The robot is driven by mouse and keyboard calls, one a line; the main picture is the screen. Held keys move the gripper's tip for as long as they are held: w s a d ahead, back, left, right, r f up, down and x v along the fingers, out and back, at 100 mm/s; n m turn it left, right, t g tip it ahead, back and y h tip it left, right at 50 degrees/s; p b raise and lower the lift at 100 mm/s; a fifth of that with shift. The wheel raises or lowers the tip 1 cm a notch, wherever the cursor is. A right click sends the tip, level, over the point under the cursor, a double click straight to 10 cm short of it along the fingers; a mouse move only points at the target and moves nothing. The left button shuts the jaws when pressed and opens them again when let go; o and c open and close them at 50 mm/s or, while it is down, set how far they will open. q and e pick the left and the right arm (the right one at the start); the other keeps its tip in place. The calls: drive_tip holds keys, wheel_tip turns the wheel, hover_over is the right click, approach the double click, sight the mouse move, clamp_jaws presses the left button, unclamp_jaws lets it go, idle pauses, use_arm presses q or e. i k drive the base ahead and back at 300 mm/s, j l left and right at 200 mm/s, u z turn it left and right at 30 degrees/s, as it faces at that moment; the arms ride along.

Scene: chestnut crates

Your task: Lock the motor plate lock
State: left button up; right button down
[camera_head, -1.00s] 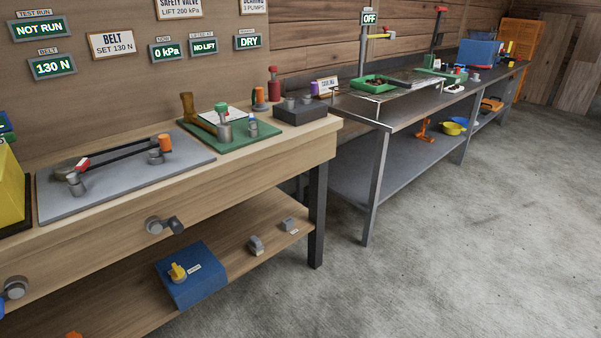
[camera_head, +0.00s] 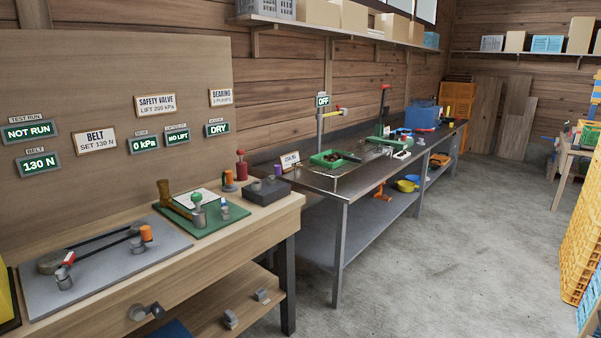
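A grey plate (camera_head: 105,276) lies on the wooden bench at the left. A dark belt (camera_head: 100,244) runs over it between a wide round pulley (camera_head: 52,262) and a post near an orange knob (camera_head: 146,233). A small red-tipped lever (camera_head: 69,258) sits on a metal post (camera_head: 64,280) at the near left of the belt. I cannot tell which of these parts is the motor plate lock, or whether it is locked. A sign on the panel reads BELT SET 130 N (camera_head: 95,141), and a belt display (camera_head: 38,163) reads 130 N. Neither gripper is in view.
A green board (camera_head: 215,222) with fittings and a dark block (camera_head: 262,192) stand further along the bench (camera_head: 200,265). A steel table (camera_head: 345,182) with a green tray (camera_head: 333,158) follows. Yellow crates (camera_head: 582,245) are stacked at right. The concrete floor (camera_head: 450,270) between is open.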

sight(61, 274)
drive_tip(key=u, duration=1.4)
drive_tip(key=i+l+u, duration=0.2)
drive_tip(key=i+u, duration=0.15)
drive_tip(key=i+l+u, duration=0.35)
drive_tip(key=k+j, duration=0.05)
drive_tip(key=j, duration=0.05)
